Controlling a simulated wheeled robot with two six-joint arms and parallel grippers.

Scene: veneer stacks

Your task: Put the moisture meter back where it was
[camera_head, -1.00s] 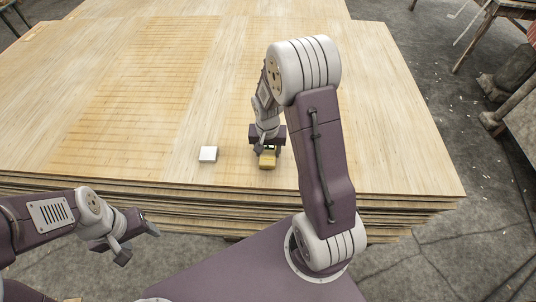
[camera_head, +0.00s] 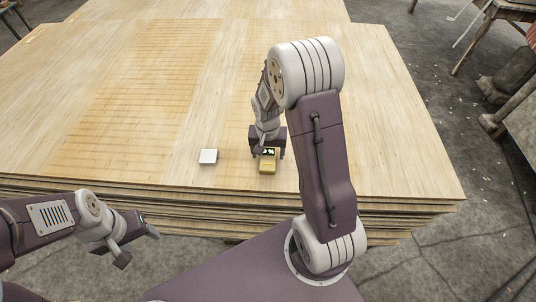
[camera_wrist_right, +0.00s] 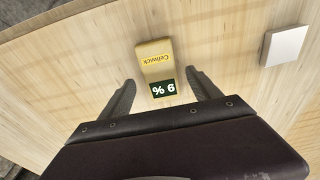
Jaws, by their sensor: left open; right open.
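The moisture meter (camera_head: 267,166) is a small yellow-tan block lying on the veneer stack near its front edge. In the right wrist view the meter (camera_wrist_right: 154,61) shows a yellow "Cellwick" label and a dark display reading "9 %" or similar. My right gripper (camera_head: 267,153) is open at the meter. In the right wrist view its two fingers (camera_wrist_right: 163,90) stand apart on either side of the display end, with gaps visible. My left gripper (camera_head: 138,246) is open and empty, in front of the stack at lower left.
A small white square block (camera_head: 208,156) lies on the veneer left of the meter; it also shows in the right wrist view (camera_wrist_right: 284,45). The veneer stack (camera_head: 150,90) is otherwise mostly clear. A table (camera_head: 497,14) stands at the far right.

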